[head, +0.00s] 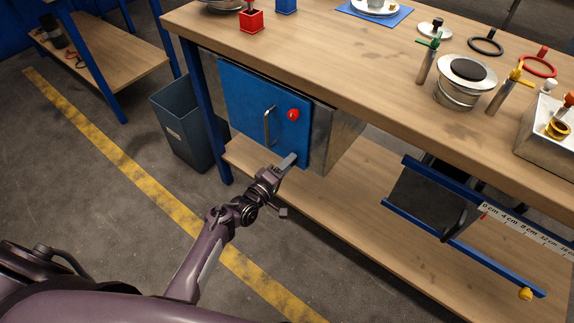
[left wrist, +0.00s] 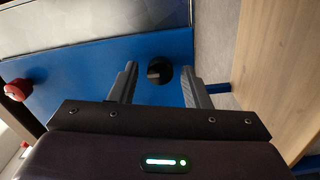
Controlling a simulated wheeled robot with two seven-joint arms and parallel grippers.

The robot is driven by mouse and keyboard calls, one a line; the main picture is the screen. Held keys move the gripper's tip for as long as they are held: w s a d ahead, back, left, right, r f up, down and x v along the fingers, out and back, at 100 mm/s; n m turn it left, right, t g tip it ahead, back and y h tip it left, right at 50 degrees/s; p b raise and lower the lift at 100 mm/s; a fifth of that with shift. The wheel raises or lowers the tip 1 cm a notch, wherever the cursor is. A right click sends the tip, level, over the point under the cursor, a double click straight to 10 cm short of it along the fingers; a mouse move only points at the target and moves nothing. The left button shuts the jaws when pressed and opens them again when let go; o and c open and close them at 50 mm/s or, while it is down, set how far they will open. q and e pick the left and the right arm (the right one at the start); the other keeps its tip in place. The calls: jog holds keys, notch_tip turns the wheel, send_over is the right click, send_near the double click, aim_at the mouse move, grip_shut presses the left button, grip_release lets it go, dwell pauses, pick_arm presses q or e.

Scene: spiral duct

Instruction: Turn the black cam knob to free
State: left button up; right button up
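The black cam knob (left wrist: 159,71) sits on the blue door panel of a cabinet under the workbench. In the left wrist view it lies between the two fingers of my left gripper (left wrist: 160,86), which is open with a gap on each side of the knob. I cannot tell whether the fingertips have reached its depth. In the head view my left gripper (head: 288,162) is at the lower right part of the blue door (head: 243,105) and hides the knob. My right gripper is not in view.
The door carries a grey bar handle (head: 269,125) and a red button (head: 293,114), which also shows in the left wrist view (left wrist: 18,89). A dark bin (head: 187,130) stands left of the cabinet. The workbench top (head: 330,60) is above, and a wooden lower shelf (head: 300,205) is below.

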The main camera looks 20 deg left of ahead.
pick_arm(q)
jog(key=p+v, duration=0.1)
jog(key=v, duration=0.6)
jog(key=shift+s+a, duration=0.1)
jog(key=shift+s, duration=0.3)
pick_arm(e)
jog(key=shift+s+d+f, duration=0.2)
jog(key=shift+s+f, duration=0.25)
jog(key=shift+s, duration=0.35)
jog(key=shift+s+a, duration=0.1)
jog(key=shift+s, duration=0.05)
